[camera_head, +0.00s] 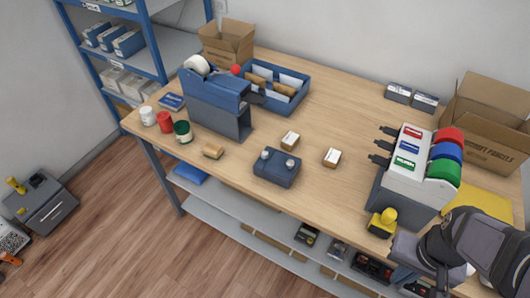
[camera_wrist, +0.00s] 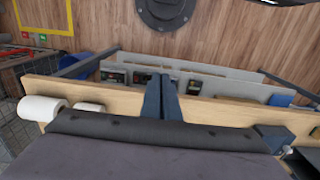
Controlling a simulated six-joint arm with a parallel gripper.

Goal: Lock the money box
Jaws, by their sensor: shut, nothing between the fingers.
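I cannot tell for certain which thing is the money box. A dark grey box (camera_head: 42,208) at the far left of the head view, apart from the counter, has a slim handle on its front and a yellow knob-like piece on top. No lock or key shows clearly on either. My gripper (camera_wrist: 161,82) is shut and empty in the wrist view, in front of the counter's edge.
The wooden counter (camera_head: 320,117) holds a blue-grey dispenser (camera_head: 216,100), small cartons, a label-roll stand (camera_head: 408,165) and a yellow-knobbed stamp (camera_head: 382,222). Shelves with devices run underneath. A white roll (camera_wrist: 42,108) lies at the edge. The floor in front is clear.

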